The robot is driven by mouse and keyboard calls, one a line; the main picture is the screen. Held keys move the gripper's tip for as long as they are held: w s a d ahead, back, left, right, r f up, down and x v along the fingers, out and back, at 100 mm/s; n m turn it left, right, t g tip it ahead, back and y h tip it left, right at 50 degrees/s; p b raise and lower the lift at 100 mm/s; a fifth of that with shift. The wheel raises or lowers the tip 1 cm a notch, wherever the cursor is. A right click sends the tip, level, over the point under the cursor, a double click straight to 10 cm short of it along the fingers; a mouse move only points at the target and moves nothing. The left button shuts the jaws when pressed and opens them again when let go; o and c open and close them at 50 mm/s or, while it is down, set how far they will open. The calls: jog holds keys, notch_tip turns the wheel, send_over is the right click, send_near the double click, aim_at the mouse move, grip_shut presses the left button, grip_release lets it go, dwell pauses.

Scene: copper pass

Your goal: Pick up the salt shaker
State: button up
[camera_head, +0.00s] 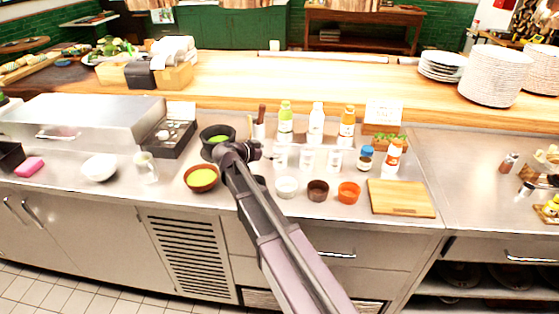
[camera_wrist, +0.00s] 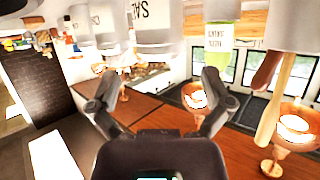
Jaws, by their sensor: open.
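The salt shaker shows in the wrist view as a white container (camera_wrist: 152,40) whose partly cut-off label reads "SAL". That view looks upside down, and the shaker stands beyond my fingertips, near the top edge. In the head view it seems to be the leftmost of several white containers (camera_head: 281,157), but the label is too small to read there. My gripper (camera_head: 254,151) is just left of that container, above the steel counter. In the wrist view my gripper (camera_wrist: 160,88) has its fingers spread with nothing between them.
A green-capped bottle (camera_head: 285,122) stands behind the white containers. Dark bowl (camera_head: 217,150), orange-brown bowl (camera_head: 201,178) and small cups (camera_head: 287,187) crowd around my gripper. A cutting board (camera_head: 401,198) lies to the right. Wooden utensils (camera_wrist: 276,95) show close by in the wrist view.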

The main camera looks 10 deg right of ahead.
aim_at(276, 150)
jog(key=shift+w+d+f, duration=0.15)
jog(key=shift+w+d, duration=0.05)
jog(key=shift+d, duration=0.1)
jog(key=shift+b+x, duration=1.1)
jog(key=shift+x, duration=1.5)
jog(key=shift+s, duration=0.1)
jog(key=c, duration=1.1)
jog(key=shift+o, duration=0.2)
notch_tip(276, 150, up, 10)
jog(key=p, duration=1)
